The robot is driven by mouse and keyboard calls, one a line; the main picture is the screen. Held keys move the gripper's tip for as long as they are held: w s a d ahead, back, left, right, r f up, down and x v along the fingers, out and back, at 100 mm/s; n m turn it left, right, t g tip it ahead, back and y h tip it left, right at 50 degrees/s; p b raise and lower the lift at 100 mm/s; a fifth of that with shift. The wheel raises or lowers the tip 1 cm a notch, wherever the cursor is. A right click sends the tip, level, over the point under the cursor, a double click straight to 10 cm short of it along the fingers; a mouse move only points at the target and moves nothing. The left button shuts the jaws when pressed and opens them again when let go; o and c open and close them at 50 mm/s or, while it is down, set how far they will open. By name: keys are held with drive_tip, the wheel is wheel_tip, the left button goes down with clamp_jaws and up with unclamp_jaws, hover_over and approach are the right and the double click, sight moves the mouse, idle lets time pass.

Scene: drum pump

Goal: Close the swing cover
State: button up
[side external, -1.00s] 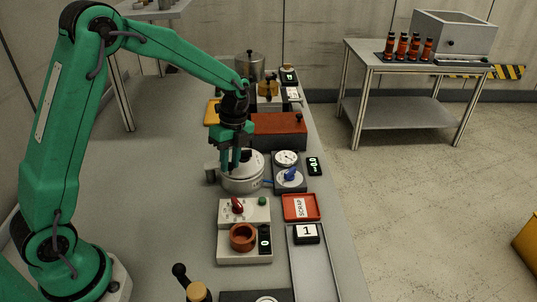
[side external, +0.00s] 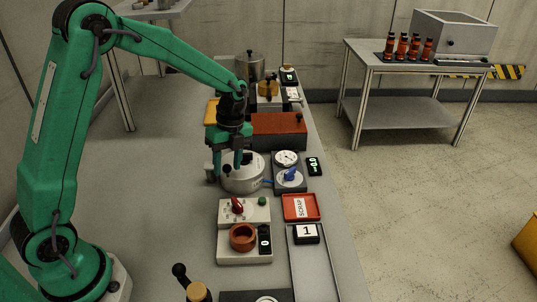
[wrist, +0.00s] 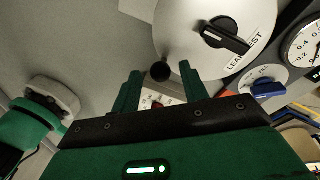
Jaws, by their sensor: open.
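The swing cover (side external: 243,178) is a pale, round metal lid on the leak test unit in the side external view. In the wrist view the cover (wrist: 250,45) fills the upper right, with a black bar handle (wrist: 222,34) and a "LEAK TEST" label. A black ball knob (wrist: 160,71) sits at its left edge. My gripper (side external: 228,164) is open above the cover's left part. In the wrist view my gripper (wrist: 160,88) has its fingers on either side of the knob, with a gap to each. Whether the cover lies fully flat, I cannot tell.
A gauge panel with a blue knob (side external: 291,174) stands just right of the cover. A red block (side external: 278,127) is behind. A control box with a red knob (side external: 237,205) and a red scrap tray (side external: 301,207) are in front. The bench to the left is bare.

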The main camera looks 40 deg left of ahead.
wheel_tip(320, 180, up, 8)
drive_tip(key=w, duration=0.1)
drive_tip(key=shift+w+f, duration=0.2)
idle(0.3)
drive_tip(key=s+r+n+t, duration=0.4)
drive_tip(key=s+n, duration=0.6)
drive_tip(key=s+d+r+n+t, duration=0.1)
drive_tip(key=s+r+n+t, duration=0.2)
drive_tip(key=s+n, duration=0.7)
drive_tip(key=shift+s+d+r+t, duration=0.25)
drive_tip(key=shift+s+r+t, duration=0.25)
drive_tip(key=shift+r, duration=0.6)
